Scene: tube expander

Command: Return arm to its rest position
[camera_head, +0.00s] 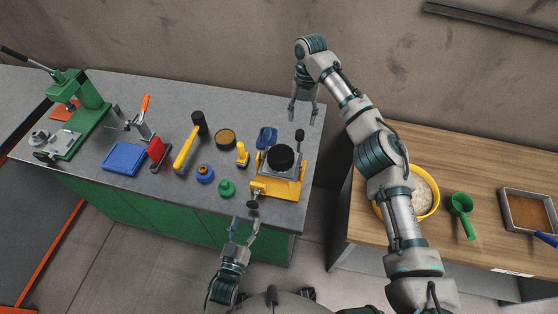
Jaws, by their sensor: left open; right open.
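My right arm reaches up from the lower right, and its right gripper (303,117) points down, open and empty, over the far right part of the grey workbench (230,115). My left gripper (245,226) is open and empty in front of the workbench's near edge, below the yellow tool. The yellow-based tool (277,187) with a black round top (281,157) stands at the bench's right end, below and left of my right gripper. Neither gripper visibly touches it. A black knob lever (299,136) rises at its far side.
Left on the bench stand a green press (85,105), a blue-and-red clamp tool (125,157), a yellow-handled hammer (186,150) and several small coloured parts. On the wooden table (480,165) are a yellow bowl (433,209), partly behind my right arm, a green scoop (462,210) and a tray (502,205).

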